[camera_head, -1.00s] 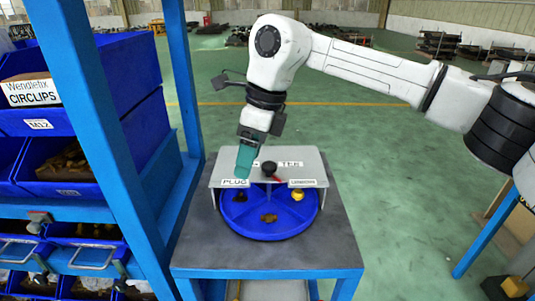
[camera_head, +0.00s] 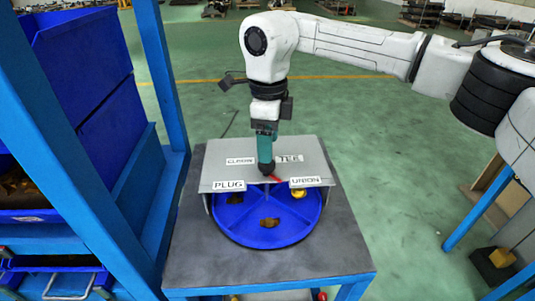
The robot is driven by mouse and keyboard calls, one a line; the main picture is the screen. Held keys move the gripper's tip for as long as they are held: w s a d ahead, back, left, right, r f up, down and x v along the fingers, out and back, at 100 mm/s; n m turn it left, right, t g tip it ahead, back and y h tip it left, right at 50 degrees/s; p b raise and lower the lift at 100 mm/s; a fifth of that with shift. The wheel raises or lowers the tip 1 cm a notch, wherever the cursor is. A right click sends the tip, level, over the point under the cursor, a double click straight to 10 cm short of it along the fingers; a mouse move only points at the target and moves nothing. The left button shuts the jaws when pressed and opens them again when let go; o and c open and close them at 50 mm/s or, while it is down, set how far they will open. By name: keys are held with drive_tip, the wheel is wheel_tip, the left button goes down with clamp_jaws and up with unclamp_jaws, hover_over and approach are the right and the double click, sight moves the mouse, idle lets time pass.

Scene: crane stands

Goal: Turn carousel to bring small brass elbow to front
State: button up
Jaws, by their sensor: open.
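The carousel (camera_head: 265,237) is a round blue tray divided into compartments. A grey cover (camera_head: 225,176) hides its rear. The cover carries labels: ELBOW (camera_head: 240,161) at back left, TEE at back right, PLUG at front left and UNION at front right. A black knob (camera_head: 267,169) with a red pointer (camera_head: 277,178) sits on the cover. My gripper (camera_head: 266,161) points down with its teal fingers at the knob. It is open; I cannot tell whether the fingers surround the knob. A brownish fitting (camera_head: 269,223) lies in the front compartment. I cannot identify the small brass elbow.
A dark fitting (camera_head: 235,198) lies at the tray's left and a yellow one (camera_head: 298,193) at its right, by the cover. The carousel stands on a grey table (camera_head: 190,262). A blue rack post (camera_head: 75,150) and bins stand close on the left.

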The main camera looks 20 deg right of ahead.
drive_tip(key=shift+f, duration=2.35)
clamp_jaws()
